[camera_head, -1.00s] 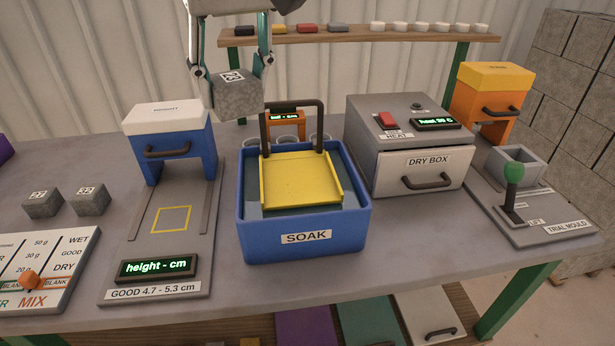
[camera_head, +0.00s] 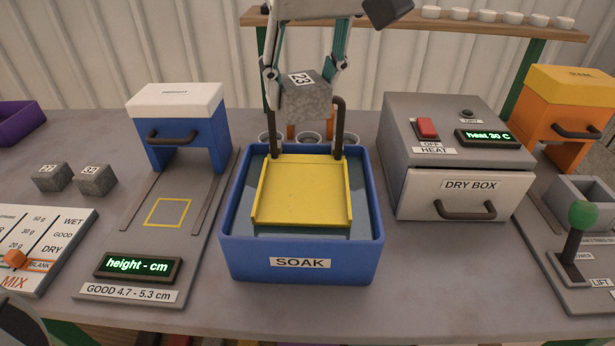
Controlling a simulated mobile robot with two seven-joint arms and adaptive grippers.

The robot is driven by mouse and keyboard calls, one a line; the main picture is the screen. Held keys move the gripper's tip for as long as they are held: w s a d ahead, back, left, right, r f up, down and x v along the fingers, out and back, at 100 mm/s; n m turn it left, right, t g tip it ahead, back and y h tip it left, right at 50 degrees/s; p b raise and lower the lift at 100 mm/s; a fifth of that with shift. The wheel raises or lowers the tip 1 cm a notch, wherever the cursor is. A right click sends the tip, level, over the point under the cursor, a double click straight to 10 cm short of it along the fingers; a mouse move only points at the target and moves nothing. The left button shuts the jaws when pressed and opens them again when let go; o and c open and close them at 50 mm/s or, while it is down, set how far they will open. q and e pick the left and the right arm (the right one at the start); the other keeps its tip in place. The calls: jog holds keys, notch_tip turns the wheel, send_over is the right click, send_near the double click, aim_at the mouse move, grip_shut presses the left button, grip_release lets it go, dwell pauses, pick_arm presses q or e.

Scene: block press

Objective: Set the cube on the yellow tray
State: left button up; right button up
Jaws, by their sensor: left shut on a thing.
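A grey speckled cube (camera_head: 305,101) with a label reading 23 is held in my left gripper (camera_head: 306,84). The fingers are shut on its left and right sides. The cube is in the air in front of the tray's dark handle, above the far end of the yellow tray (camera_head: 301,196). The yellow tray is empty and sits in the blue SOAK tank (camera_head: 300,252), with water showing around it. My right gripper is not in view; a dark rounded part shows at the bottom left corner.
A blue press (camera_head: 178,118) with a height plate stands left of the tank. The DRY BOX (camera_head: 452,160) stands right. Two grey cubes, 27 (camera_head: 51,178) and 32 (camera_head: 95,180), lie at far left. A green-knobbed lever (camera_head: 582,214) stands at right.

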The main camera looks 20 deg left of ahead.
pick_arm(q)
notch_tip(320, 180, down, 10)
jog(key=shift+w+r+b, duration=0.1)
jog(key=shift+r+b, duration=0.05)
jog(key=shift+b, duration=1.1)
jog(key=shift+f, duration=0.4)
notch_tip(320, 180, down, 4)
jog(key=shift+f+b, duration=0.1)
jog(key=shift+b, duration=0.6)
jog(key=shift+f, duration=0.1)
jog(key=o, duration=1.6)
jog(key=shift+c, duration=0.2)
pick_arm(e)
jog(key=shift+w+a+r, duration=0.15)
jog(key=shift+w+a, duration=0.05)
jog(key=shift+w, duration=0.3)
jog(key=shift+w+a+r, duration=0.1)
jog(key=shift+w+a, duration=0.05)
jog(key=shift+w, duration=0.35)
